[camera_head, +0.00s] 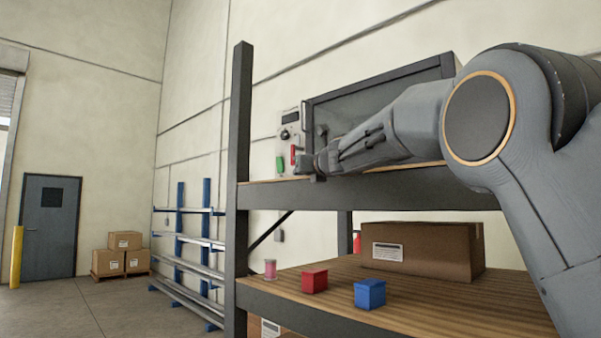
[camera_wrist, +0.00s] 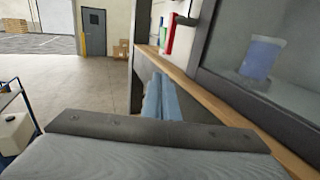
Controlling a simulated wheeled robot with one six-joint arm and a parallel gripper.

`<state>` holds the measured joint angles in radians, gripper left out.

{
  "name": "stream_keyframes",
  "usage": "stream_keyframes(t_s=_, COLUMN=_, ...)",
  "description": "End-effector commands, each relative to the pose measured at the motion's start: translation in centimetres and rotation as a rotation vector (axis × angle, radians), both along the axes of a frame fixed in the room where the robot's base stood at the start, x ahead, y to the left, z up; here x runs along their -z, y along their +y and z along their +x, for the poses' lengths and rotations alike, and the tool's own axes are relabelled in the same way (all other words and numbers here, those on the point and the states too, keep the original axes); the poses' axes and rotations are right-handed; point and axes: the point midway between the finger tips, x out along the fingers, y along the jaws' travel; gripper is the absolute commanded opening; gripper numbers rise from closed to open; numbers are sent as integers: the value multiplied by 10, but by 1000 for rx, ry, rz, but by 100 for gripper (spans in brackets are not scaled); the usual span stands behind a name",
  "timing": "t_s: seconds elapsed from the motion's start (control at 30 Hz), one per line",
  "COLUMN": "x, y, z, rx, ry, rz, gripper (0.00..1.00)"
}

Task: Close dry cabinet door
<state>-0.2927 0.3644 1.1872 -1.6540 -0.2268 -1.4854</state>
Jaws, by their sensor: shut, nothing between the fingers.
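The dry cabinet stands on the upper rack shelf. Its dark-framed door (camera_head: 375,92) has a grey window, and my arm covers its lower part. A pale panel (camera_head: 289,128) with a dial is to the door's left.
A dark rack post (camera_head: 239,150) stands left of the cabinet. The lower shelf holds a cardboard box (camera_head: 430,250), a red box (camera_head: 314,280), a blue box (camera_head: 370,293) and a small pink jar (camera_head: 270,268).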

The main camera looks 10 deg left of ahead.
Motion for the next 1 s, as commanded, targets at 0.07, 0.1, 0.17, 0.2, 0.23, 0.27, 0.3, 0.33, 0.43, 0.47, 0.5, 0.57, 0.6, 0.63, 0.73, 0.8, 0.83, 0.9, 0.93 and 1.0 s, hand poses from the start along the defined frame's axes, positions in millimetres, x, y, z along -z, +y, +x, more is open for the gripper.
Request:
stream_keyframes(t_s=0.07, x=0, y=4, z=-1, rx=-5, ry=0, rz=0, gripper=0)
stream_keyframes(t_s=0.1, x=0, y=5, z=-2, rx=-7, ry=0, rz=0, gripper=0)
stream_keyframes(t_s=0.17, x=0, y=7, z=-2, rx=-8, ry=0, rz=0, gripper=0)
stream_keyframes(t_s=0.2, x=0, y=7, z=-3, rx=-9, ry=0, rz=0, gripper=0)
stream_keyframes(t_s=0.23, x=0, y=8, z=-3, rx=-10, ry=0, rz=0, gripper=0)
stream_keyframes(t_s=0.27, x=0, y=8, z=-3, rx=-10, ry=0, rz=0, gripper=0)
stream_keyframes(t_s=0.3, x=0, y=8, z=-3, rx=-10, ry=0, rz=0, gripper=0)
stream_keyframes(t_s=0.33, x=0, y=8, z=-3, rx=-10, ry=0, rz=0, gripper=0)
stream_keyframes(t_s=0.43, x=0, y=8, z=-3, rx=-10, ry=0, rz=0, gripper=0)
stream_keyframes(t_s=0.47, x=0, y=8, z=-3, rx=-10, ry=0, rz=0, gripper=0)
stream_keyframes(t_s=0.5, x=0, y=9, z=-4, rx=-9, ry=0, rz=0, gripper=0)
stream_keyframes(t_s=0.57, x=0, y=12, z=-7, rx=-9, ry=-1, rz=0, gripper=0)
stream_keyframes(t_s=0.6, x=0, y=14, z=-10, rx=-8, ry=-1, rz=0, gripper=0)
stream_keyframes(t_s=0.63, x=0, y=17, z=-12, rx=-9, ry=-1, rz=0, gripper=0)
stream_keyframes(t_s=0.73, x=0, y=28, z=-22, rx=-9, ry=-1, rz=0, gripper=0)
stream_keyframes(t_s=0.8, x=0, y=39, z=-34, rx=-11, ry=-1, rz=0, gripper=0)
stream_keyframes(t_s=0.83, x=1, y=42, z=-40, rx=-11, ry=-1, rz=0, gripper=0)
stream_keyframes(t_s=0.9, x=1, y=50, z=-51, rx=-9, ry=0, rz=0, gripper=0)
stream_keyframes(t_s=0.93, x=1, y=52, z=-56, rx=-6, ry=-1, rz=0, gripper=0)
stream_keyframes(t_s=1.0, x=1, y=58, z=-66, rx=-3, ry=0, rz=0, gripper=0)
